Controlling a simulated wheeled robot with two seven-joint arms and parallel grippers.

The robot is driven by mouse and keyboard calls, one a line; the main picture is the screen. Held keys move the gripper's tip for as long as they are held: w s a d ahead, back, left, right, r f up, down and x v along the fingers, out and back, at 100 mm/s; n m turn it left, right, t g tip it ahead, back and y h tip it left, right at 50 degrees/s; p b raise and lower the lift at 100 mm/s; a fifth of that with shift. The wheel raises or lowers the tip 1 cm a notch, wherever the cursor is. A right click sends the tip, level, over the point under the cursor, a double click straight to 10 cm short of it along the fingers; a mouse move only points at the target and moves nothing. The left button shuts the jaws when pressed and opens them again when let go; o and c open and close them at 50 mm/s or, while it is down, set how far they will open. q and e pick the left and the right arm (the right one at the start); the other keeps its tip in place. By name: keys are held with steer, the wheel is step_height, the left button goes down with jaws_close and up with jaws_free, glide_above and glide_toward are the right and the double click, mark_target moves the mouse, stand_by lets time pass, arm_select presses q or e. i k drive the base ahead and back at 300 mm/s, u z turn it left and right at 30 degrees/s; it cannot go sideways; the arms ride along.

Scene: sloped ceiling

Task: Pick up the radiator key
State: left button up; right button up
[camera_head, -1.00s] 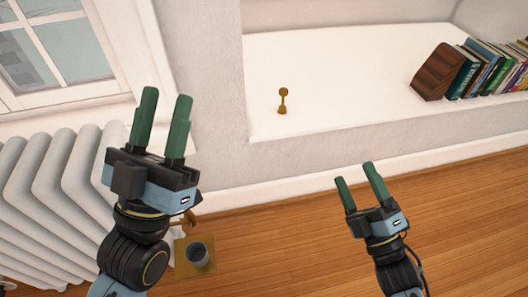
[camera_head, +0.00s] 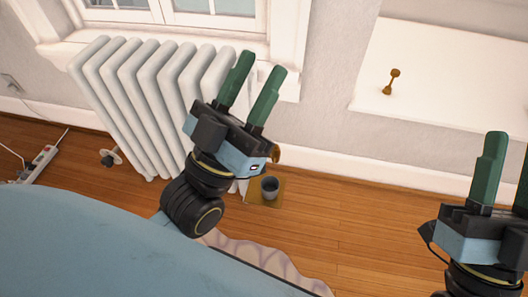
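A small brass-coloured piece with a knob on top (camera_head: 391,81) stands on the white ledge (camera_head: 450,105) at upper right; it looks like the radiator key. My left gripper (camera_head: 258,82) is open and empty, its green fingers pointing up in front of the white radiator (camera_head: 150,95). It is to the left of the brass piece and well apart from it. My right gripper (camera_head: 507,172) is open at the right edge, below and to the right of the brass piece, partly cut off by the frame.
A grey cup (camera_head: 269,186) stands on a tan mat (camera_head: 254,198) on the wooden floor. A brass fitting (camera_head: 276,153) shows partly behind my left gripper. A power strip (camera_head: 40,163) lies at far left. Ruffled cloth (camera_head: 265,257) shows at bottom centre. The ledge around the brass piece is clear.

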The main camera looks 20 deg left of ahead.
mark_target(395, 74)
steer(key=i, duration=0.45)
steer(key=z, duration=0.7)
steer(key=k, duration=0.65)
steer(key=z, duration=0.75)
steer(key=i, duration=1.05)
steer(key=u, duration=0.9)
steer(key=i, duration=0.7)
steer(key=u, duration=0.95)
